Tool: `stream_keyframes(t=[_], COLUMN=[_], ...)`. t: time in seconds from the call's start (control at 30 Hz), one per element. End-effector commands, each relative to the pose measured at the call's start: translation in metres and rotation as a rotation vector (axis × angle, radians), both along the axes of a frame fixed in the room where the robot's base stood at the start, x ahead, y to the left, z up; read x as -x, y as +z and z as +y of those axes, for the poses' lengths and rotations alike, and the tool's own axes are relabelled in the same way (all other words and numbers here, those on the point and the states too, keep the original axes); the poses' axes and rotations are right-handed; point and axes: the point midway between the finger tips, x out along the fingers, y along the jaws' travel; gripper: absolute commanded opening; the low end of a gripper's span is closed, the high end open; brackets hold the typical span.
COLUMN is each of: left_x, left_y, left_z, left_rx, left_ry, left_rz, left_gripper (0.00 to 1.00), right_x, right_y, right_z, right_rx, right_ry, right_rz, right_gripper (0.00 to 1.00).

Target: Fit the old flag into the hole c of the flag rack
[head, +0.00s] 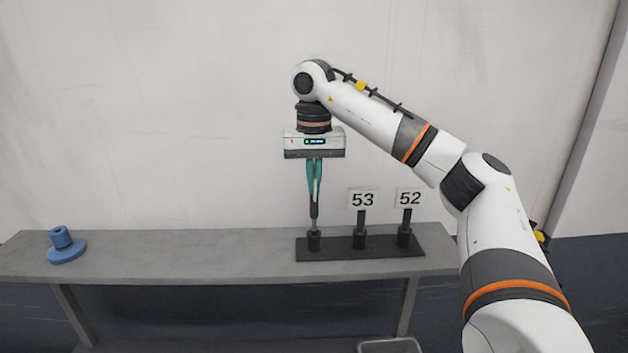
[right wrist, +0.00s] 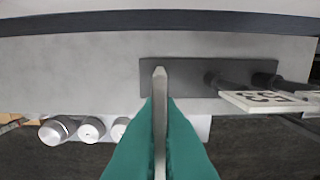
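My right gripper (head: 314,190) points straight down above the flag rack (head: 385,251), a dark base with three upright sockets. Its teal fingers, also in the right wrist view (right wrist: 160,120), are shut on a thin flag (right wrist: 160,90), seen edge-on there; its face and any number are hidden. In the head view the flag's dark pole (head: 314,213) reaches down, upright, to the leftmost socket (head: 313,240); I cannot tell how deep it sits. Flag 53 (head: 363,199) stands in the middle socket and flag 52 (head: 409,198) in the right one. No letters show on the sockets. My left gripper is out of view.
The rack stands on the right part of a narrow grey table (head: 190,250) against a pale wall. A blue round stand (head: 64,248) sits at the far left end. The table between them is clear. A grey bin (head: 390,346) shows at the bottom edge.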

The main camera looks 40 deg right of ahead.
Motion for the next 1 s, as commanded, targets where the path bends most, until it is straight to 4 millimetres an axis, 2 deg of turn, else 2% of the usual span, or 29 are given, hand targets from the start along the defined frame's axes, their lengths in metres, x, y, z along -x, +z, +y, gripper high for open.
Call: stream_keyframes(t=[1.0], left_x=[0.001], left_y=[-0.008], left_z=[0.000], left_rx=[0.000], left_ry=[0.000], left_rz=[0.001], left_gripper=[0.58], right_x=[0.000], right_y=[-0.015], right_z=[0.000], right_rx=[0.000], right_ry=[0.000], right_rz=[0.000], right_gripper=[0.00])
